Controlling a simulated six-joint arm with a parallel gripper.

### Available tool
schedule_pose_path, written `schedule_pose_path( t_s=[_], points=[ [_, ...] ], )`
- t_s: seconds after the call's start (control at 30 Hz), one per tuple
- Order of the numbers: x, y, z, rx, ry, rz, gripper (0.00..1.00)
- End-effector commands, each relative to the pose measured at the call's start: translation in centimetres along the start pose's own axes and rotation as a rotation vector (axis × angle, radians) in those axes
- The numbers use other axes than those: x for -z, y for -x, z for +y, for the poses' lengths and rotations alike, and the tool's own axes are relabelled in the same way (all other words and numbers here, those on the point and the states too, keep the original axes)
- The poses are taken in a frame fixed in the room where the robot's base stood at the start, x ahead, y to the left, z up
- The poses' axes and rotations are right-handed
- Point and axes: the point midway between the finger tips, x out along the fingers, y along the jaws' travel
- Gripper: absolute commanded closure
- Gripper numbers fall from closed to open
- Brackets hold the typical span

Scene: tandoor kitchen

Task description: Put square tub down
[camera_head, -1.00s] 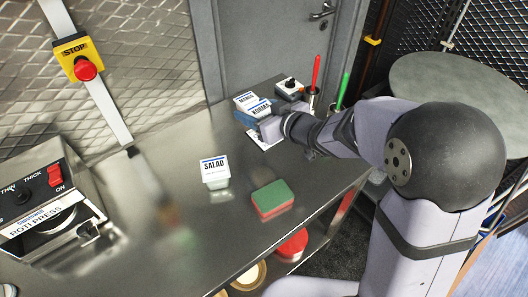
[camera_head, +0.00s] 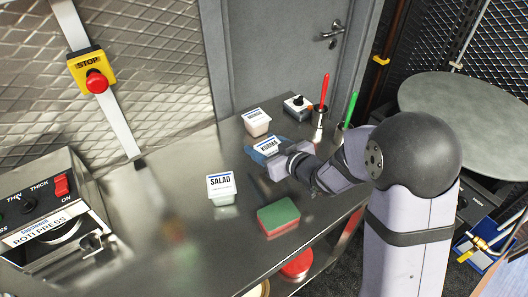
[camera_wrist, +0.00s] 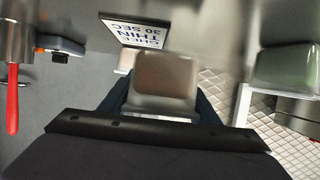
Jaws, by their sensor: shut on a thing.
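A small square tub with a white label reading something like "KORMA" (camera_head: 266,145) is in the grip of my gripper (camera_head: 268,154), over the steel counter near its far end. In the wrist view the held tub (camera_wrist: 165,75), with brownish contents, sits between the dark blue fingers of my gripper (camera_wrist: 160,98). My arm hides part of it in the head view, and I cannot tell whether its base touches the counter. Another labelled square tub (camera_head: 256,123) stands just behind. The SALAD tub (camera_head: 221,188) stands nearer, to the left.
A green-and-red sponge (camera_head: 278,216) lies on the steel counter (camera_head: 180,185). A knob box (camera_head: 297,106) and red-handled (camera_head: 324,90) and green-handled (camera_head: 350,108) tools stand at the far end. A roti press (camera_head: 50,215) is left. A card (camera_wrist: 138,33) shows beyond the held tub.

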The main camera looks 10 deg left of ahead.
Motion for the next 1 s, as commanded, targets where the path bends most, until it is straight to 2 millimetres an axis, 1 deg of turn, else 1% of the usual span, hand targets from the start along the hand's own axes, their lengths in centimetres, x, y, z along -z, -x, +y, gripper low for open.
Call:
schedule_pose_path(
  t_s=[0.03,0.2,0.57,0.7,0.73,0.8,1.0],
  points=[
    [-0.7,-0.3,0.0,0.001,-0.002,-0.002,0.72],
    [-2.2,-0.9,0.0,0.000,-0.001,-0.001,0.72],
    [-2.5,-1.1,0.0,0.000,0.001,0.002,0.72],
    [-2.9,-1.2,0.0,0.000,0.000,0.002,0.72],
    [-2.9,-1.2,0.0,0.000,0.000,0.000,0.39],
    [-2.8,-1.2,0.0,0.000,0.000,0.000,0.25],
    [-2.8,-1.1,0.0,0.000,0.000,-0.001,0.25]
  ],
)
